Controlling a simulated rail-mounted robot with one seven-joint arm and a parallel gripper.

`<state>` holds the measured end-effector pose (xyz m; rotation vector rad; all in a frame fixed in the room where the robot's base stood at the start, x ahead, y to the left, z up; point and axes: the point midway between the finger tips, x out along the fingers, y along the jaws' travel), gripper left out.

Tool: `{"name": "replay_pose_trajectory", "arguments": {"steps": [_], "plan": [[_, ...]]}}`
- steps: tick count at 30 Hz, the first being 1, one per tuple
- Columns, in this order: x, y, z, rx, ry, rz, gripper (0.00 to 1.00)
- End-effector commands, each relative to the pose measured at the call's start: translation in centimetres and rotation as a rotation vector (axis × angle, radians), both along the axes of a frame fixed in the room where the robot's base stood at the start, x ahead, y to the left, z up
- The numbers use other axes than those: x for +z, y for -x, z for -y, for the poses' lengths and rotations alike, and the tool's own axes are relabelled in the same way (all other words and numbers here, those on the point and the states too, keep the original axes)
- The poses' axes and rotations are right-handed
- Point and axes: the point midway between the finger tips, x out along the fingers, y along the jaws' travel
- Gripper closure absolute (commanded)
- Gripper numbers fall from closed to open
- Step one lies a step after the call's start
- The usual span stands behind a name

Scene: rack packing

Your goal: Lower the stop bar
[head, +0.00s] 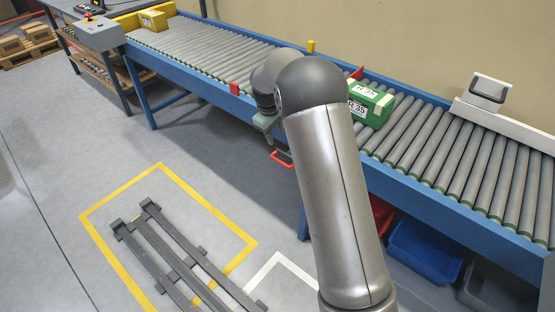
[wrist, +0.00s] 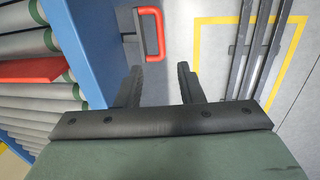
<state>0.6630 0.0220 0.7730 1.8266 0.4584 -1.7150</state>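The stop bar (wrist: 35,70) is a red bar lying across the rollers at the left of the wrist view. In the head view a red end of it (head: 357,73) shows near the far rail, and my arm hides the rest. A red lever handle (head: 281,158) sticks out below the near blue rail. It also shows in the wrist view (wrist: 153,33), as a red U-shaped grip. My gripper (wrist: 158,76) is open and empty, its two black fingers apart and pointing towards the handle without touching it. In the head view my gripper (head: 267,124) is partly hidden by my arm.
A green box labelled R 35 (head: 370,104) stands on the rollers right of my arm. A yellow box (head: 153,20) sits at the conveyor's far left. Blue (head: 424,250) and red bins stand under the conveyor. Grey rails (head: 160,240) lie in a yellow floor outline.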

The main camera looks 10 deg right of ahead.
Motion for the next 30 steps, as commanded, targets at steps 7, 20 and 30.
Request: {"name": "replay_pose_trajectory", "arguments": {"steps": [7, 20, 30], "plan": [[-5.7, -0.5, 0.9, -0.003, 0.001, -0.004, 0.66], [-12.1, -1.3, 1.8, -0.002, 0.000, -0.001, 0.66], [-12.6, -1.4, 1.8, -0.002, 0.000, 0.000, 0.66]]}}
